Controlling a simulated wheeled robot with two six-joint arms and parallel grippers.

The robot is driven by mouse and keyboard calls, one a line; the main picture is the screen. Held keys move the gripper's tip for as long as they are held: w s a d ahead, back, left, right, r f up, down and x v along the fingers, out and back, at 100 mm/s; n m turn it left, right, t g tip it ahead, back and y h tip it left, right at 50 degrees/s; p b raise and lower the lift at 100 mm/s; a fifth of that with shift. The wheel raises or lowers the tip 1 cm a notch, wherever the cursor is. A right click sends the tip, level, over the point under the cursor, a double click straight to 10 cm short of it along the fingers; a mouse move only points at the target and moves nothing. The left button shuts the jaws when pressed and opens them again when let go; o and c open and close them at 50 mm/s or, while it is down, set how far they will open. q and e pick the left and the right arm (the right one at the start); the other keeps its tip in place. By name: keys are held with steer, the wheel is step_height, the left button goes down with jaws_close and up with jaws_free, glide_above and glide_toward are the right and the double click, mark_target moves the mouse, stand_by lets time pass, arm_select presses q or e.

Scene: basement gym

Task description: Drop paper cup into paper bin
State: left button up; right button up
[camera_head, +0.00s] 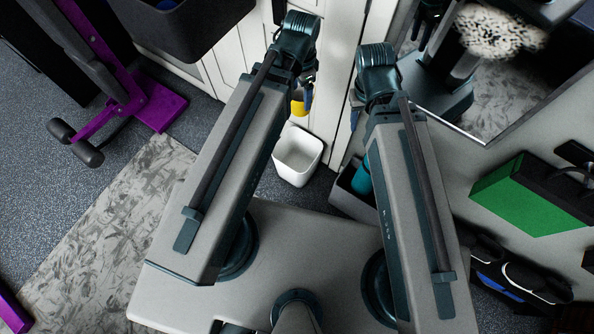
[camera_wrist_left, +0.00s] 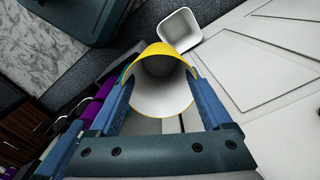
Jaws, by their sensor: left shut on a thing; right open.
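The paper cup (camera_head: 299,104), yellow outside and white inside, hangs in my left gripper (camera_head: 306,92) in the head view. In the left wrist view, the cup (camera_wrist_left: 160,88) sits between the two blue fingers of my left gripper (camera_wrist_left: 160,105), its open end facing the camera. The white paper bin (camera_head: 298,156) stands on the floor, open and with nothing seen in it. It also shows beyond the cup in the left wrist view (camera_wrist_left: 180,30). In the head view the cup appears just above the bin's far rim. My right gripper (camera_head: 356,97) is mostly hidden by its arm.
White panels (camera_head: 338,60) stand right behind the bin. A grey box (camera_head: 346,192) with a teal item (camera_head: 361,178) is to the bin's right. A mirror (camera_head: 500,90) and a green box (camera_head: 520,197) are further right. Purple gym equipment (camera_head: 158,107) stands left.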

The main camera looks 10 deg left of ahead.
arm_select(q)
steer(key=w+a+f+n+b, duration=0.1)
steer(key=w+f+n+b, duration=0.2)
steer(key=f+b, duration=1)
steer(key=w+a+f+n+b, duration=0.2)
steer(key=w+f+n+b, duration=0.1)
steer(key=f+b, duration=1.1)
steer(key=w+a+f+n+b, duration=0.1)
steer(key=w+f+n+b, duration=0.1)
steer(key=f+b, duration=1.2)
step_height(320, 180, down, 2)
steer(key=shift+w+a+f+n, duration=0.1)
steer(key=shift+w+a+n, duration=0.15)
steer(key=shift+w+n, duration=0.25)
step_height(320, 180, down, 6)
steer(key=b, duration=0.6)
steer(key=o, duration=1.2)
step_height(320, 180, up, 14)
steer(key=p, duration=1.4)
steer(key=shift+f, duration=0.1)
